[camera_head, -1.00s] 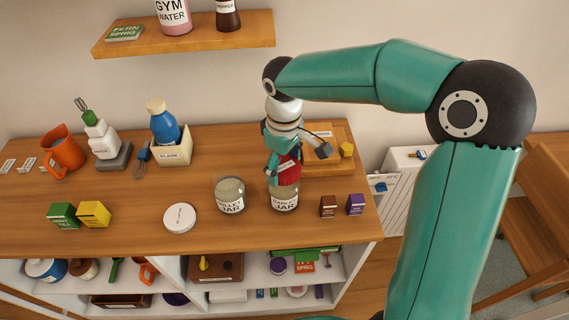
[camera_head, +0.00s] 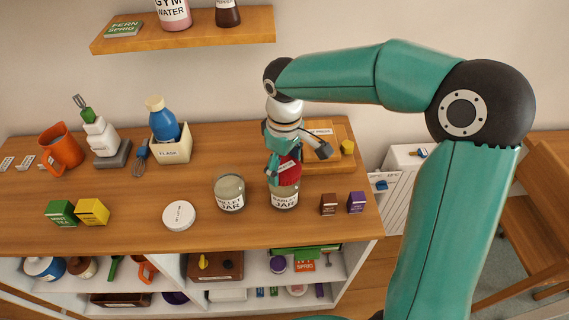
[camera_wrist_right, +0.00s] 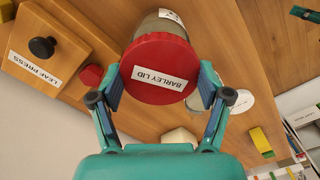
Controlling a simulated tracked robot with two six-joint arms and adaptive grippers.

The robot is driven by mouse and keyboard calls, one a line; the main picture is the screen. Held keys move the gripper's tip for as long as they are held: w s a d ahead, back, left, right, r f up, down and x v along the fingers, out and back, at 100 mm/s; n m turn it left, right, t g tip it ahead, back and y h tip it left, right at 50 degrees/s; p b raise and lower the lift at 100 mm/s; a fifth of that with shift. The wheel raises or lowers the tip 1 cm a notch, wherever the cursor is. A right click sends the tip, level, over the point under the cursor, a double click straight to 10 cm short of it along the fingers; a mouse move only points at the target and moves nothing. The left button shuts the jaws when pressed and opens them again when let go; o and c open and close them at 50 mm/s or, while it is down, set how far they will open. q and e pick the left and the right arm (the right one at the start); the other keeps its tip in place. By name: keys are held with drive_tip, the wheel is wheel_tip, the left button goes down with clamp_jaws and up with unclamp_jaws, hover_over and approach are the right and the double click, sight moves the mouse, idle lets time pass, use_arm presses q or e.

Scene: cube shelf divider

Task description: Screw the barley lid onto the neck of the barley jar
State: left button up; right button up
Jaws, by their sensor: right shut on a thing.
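The red barley lid (camera_head: 289,172) is at the top of the barley jar (camera_head: 284,199), covering its mouth. My right gripper (camera_head: 283,170) comes down from above and is shut on this lid. In the right wrist view the fingers of my right gripper (camera_wrist_right: 160,88) hold opposite sides of the lid (camera_wrist_right: 155,52), its label facing the camera. The jar body (camera_wrist_right: 168,20) shows partly behind the lid. The neck is hidden, so I cannot tell how far the threads engage. My left gripper is not in view.
The millet jar (camera_head: 229,193) stands close left of the barley jar, and a white lid (camera_head: 179,215) lies further left. Brown (camera_head: 328,204) and purple (camera_head: 356,203) boxes stand to the right. A wooden leaf press (camera_wrist_right: 45,55) is behind. Bare counter lies in front.

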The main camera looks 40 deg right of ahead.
drive_tip(key=shift+f+b, duration=0.55)
drive_tip(key=shift+f, duration=0.25)
drive_tip(key=shift+r, duration=0.1)
drive_tip(key=m, duration=0.4)
drive_tip(key=shift+m, duration=0.3)
drive_tip(key=m, duration=0.5)
drive_tip(key=shift+m, duration=0.4)
drive_tip(key=m, duration=0.6)
drive_tip(key=shift+w+m, duration=0.1)
drive_tip(key=shift+m, duration=0.3)
drive_tip(key=m, duration=0.5)
drive_tip(key=shift+m, duration=0.4)
drive_tip(key=o, duration=1.2)
drive_tip(key=shift+o, duration=0.2)
